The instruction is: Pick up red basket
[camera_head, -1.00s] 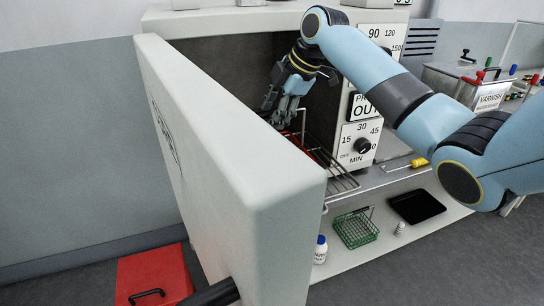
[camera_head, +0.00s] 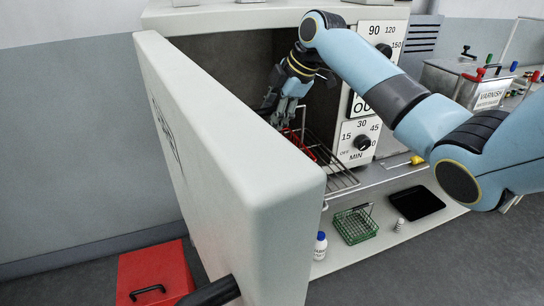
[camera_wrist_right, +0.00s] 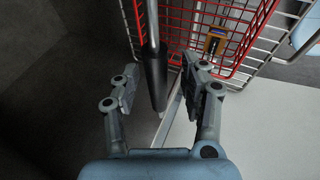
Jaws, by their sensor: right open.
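The red wire basket (camera_head: 299,143) sits inside the open oven, on a wire rack, partly hidden by the oven door in the head view. In the right wrist view, its red wires (camera_wrist_right: 205,30) fill the top. A bar with a dark grip (camera_wrist_right: 157,80), seemingly the basket's handle, lies between my fingers, closer to the left one in the picture. My right gripper (camera_head: 279,106) reaches into the oven above the basket. Its two fingers are apart in the right wrist view (camera_wrist_right: 160,95), with nothing clamped. My left gripper is not in view.
The open oven door (camera_head: 225,165) stands left of the gripper. The wire rack (camera_head: 340,180) sticks out of the oven. A green basket (camera_head: 355,226), a white bottle (camera_head: 320,246) and a black tray (camera_head: 417,203) are below. A red box (camera_head: 150,272) is on the floor.

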